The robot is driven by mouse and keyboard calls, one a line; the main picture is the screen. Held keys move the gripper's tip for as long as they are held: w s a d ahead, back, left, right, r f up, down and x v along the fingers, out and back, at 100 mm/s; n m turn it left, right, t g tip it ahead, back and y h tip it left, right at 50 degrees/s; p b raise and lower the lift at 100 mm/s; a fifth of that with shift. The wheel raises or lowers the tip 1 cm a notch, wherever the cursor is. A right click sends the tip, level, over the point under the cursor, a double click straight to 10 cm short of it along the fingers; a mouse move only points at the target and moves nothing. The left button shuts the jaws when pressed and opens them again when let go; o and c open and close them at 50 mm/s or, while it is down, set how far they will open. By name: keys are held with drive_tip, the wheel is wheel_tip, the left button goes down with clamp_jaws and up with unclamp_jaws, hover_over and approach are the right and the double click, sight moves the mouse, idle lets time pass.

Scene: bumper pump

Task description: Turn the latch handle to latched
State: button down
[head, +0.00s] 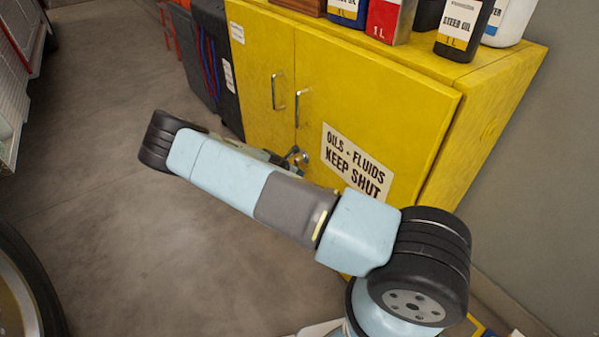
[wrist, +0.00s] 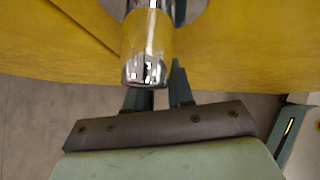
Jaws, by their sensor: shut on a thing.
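The latch handle (wrist: 146,62) is a shiny chrome, rounded piece in front of the yellow cabinet in the wrist view. In the head view, a small metal part of the latch (head: 301,157) shows low on the doors, near their seam, beside the "KEEP SHUT" label. My gripper (head: 289,158) is there, mostly hidden behind my own arm. In the wrist view its dark fingers reach up behind the chrome handle, and it is shut on the handle. The fingertips' contact is hidden. I cannot tell the handle's exact angle.
The yellow cabinet (head: 375,95) has two pull handles (head: 299,106) above the latch. Bottles and cans (head: 386,18) stand on its top. A dark case (head: 213,55) stands at its left. A tyre (head: 22,285) is at lower left. The grey floor (head: 150,230) between is clear.

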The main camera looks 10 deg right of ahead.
drive_tip(key=c, duration=1.1)
unclamp_jaws()
drive_tip(key=shift+a, duration=0.1)
drive_tip(key=v, duration=1.3)
drive_tip(key=shift+s+a+r, duration=0.1)
drive_tip(key=shift+a+r, duration=0.1)
drive_tip(key=shift+r, duration=0.1)
